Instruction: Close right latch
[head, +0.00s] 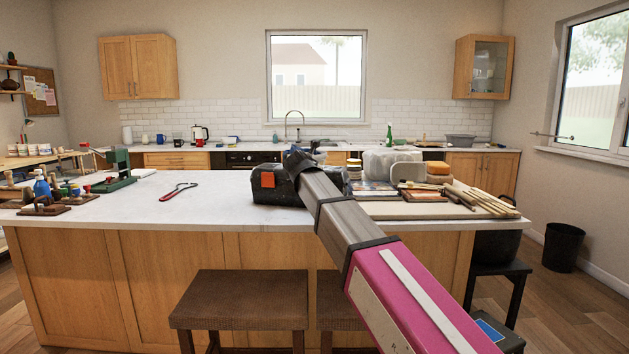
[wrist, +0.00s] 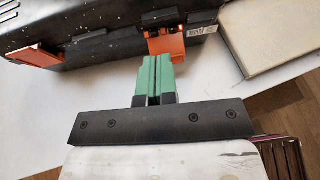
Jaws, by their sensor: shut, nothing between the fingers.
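The black toolbox (head: 262,193) stands on the white island counter, and its side also fills the top of the wrist view (wrist: 110,32). Its right latch (wrist: 185,39) is orange and lies just beyond my fingertips, partly under a black catch. I cannot tell whether it is fastened. The orange left latch (wrist: 38,56) is farther left on the same side and also shows in the head view (head: 267,180). My gripper (wrist: 153,59) has green fingers pressed together, with nothing between them. Its tips are very close to the right latch; contact is unclear. My arm hides the right latch in the head view.
A pale board (head: 415,210) with several tools lies right of the toolbox, its edge close by in the wrist view (wrist: 270,38). Red-handled pliers-like tool (head: 178,191) and a green device (head: 117,172) are on the left. The counter between them and the toolbox is clear.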

